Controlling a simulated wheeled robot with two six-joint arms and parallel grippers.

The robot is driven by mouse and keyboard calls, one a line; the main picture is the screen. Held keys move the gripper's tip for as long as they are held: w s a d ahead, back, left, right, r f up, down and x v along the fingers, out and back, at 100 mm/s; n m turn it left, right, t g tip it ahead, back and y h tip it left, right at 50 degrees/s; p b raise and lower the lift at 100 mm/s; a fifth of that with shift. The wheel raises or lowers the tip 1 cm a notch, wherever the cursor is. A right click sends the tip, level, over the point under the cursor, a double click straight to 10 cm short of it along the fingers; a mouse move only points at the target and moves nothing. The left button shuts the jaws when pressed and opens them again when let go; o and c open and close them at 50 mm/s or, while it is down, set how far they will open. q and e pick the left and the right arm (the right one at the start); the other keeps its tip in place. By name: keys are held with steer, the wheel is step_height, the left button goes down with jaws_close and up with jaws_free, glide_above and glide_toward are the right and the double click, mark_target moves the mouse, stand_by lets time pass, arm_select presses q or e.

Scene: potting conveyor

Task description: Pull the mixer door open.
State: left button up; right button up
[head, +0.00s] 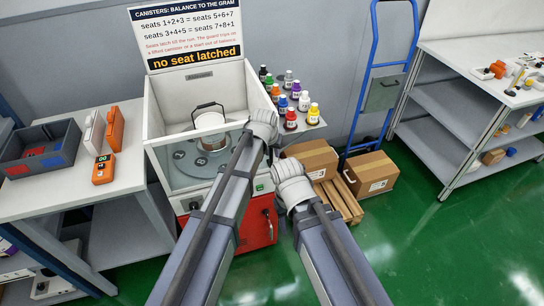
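The mixer (153,112) is a white box, open at the top, beside the left bench. Its door appears to be the clear front panel (168,172), which looks shut. A pot with a wire handle (209,119) stands inside above a round plate with seats (186,160). My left gripper (263,122) is at the mixer's right front edge; its fingers are hidden or too small to make out, and I cannot tell whether it touches the door. My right gripper (287,169) is lower and to the right, in front of the boxes; its fingers do not show clearly.
A sign (190,35) behind the mixer reads "no seat latched". A red cabinet (262,222) is below it. Coloured bottles (291,119) stand on a shelf at right. Cardboard boxes (371,172) and a blue hand truck (374,80) stand behind my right arm. Green floor is clear at right.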

arm_select(q)
jaws_close()
stand_by(1.4)
